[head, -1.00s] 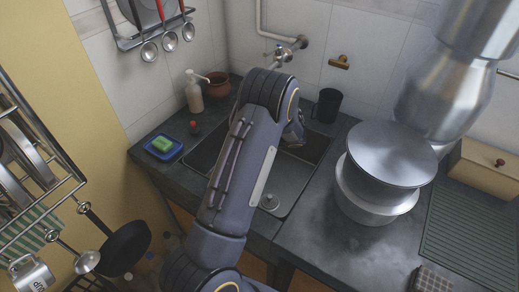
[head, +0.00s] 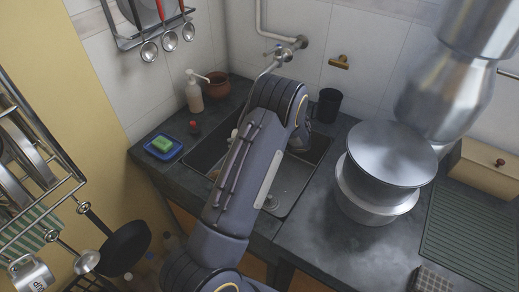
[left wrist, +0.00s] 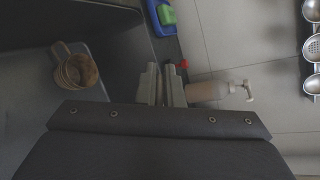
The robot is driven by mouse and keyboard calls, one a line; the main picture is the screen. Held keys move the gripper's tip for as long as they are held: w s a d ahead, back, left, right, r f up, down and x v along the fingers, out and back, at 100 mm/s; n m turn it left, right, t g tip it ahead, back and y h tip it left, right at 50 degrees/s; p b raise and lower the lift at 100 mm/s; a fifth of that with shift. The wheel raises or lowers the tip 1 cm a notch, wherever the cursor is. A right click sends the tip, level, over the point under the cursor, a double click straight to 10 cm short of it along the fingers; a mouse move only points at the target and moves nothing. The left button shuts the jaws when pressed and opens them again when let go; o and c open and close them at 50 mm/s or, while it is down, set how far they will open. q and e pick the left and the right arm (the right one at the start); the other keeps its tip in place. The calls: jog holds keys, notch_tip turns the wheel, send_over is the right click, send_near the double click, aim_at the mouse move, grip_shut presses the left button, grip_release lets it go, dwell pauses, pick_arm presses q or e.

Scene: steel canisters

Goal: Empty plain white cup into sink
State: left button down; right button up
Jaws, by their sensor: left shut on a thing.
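My left arm reaches over the dark sink (head: 203,152) and blocks much of it. A small pale patch (head: 234,133), probably part of the plain white cup, shows at the arm's left edge in the head view; the rest is hidden. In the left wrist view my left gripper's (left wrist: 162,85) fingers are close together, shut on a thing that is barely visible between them. The cup's tilt and contents cannot be made out. A brownish round thing with a short handle (left wrist: 75,70) shows low in the sink in the wrist view. My right gripper is not in view.
A soap bottle (head: 194,92), a brown pot (head: 216,86) and a green sponge on a blue dish (head: 163,146) stand around the sink. A black tumbler (head: 329,105) and a large steel pot (head: 385,165) stand to its right. The tap (head: 280,54) is behind.

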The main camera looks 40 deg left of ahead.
pick_arm(q)
jog(key=shift+w+d+r+y, duration=0.2)
jog(key=shift+w+d+y, duration=0.1)
jog(key=shift+d+y, duration=0.15)
jog(key=shift+w+d+g, duration=0.15)
jog(key=shift+d+g, duration=0.15)
jog(key=shift+d, duration=0.05)
jog(key=shift+w+d+r+g+y+b, duration=0.15)
jog(key=shift+r+g+y+b, duration=0.15)
jog(key=shift+y+b, duration=0.35)
jog(key=shift+d+y+b, duration=0.1)
jog(key=shift+y+b, duration=0.2)
jog(key=shift+b, duration=0.05)
